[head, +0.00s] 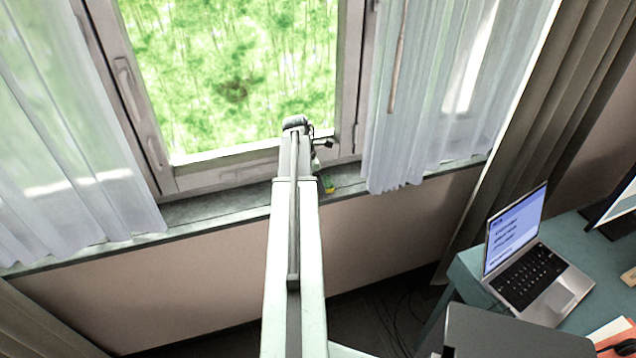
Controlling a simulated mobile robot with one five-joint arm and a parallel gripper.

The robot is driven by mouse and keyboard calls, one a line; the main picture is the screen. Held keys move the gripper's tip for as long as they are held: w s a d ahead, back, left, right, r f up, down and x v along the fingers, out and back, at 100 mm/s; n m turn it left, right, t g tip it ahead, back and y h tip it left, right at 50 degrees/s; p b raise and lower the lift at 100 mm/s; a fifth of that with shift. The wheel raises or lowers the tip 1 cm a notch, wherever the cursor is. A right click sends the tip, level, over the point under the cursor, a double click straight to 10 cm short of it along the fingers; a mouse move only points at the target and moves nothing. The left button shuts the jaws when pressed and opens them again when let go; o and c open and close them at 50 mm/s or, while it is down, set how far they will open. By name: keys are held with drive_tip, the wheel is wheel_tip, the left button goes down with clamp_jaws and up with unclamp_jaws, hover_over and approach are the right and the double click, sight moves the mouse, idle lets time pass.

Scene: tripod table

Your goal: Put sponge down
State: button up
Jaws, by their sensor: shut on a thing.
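My gripper (325,175) is at the far end of my outstretched arm, over the window sill (215,208). It is small in the head view and partly hidden by my arm. It is shut on the sponge (329,186), a small yellow and green piece just below it. The sponge shows against the sill, to the right of my arm. I cannot tell whether its underside touches the sill.
The window frame (228,172) rises behind the sill. White curtains hang at the left (75,130) and right (425,110), the right one close to my gripper. A laptop (533,277) stands on a teal desk (468,272) at the right. The sill left of my arm is bare.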

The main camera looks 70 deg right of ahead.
drive_tip(key=shift+f, duration=0.25)
drive_tip(key=o, duration=1.4)
drive_tip(key=shift+r, duration=0.1)
drive_tip(key=p+v, duration=1.1)
drive_tip(key=v, duration=0.1)
drive_tip(key=shift+r+p, duration=0.2)
drive_tip(key=shift+p, duration=0.2)
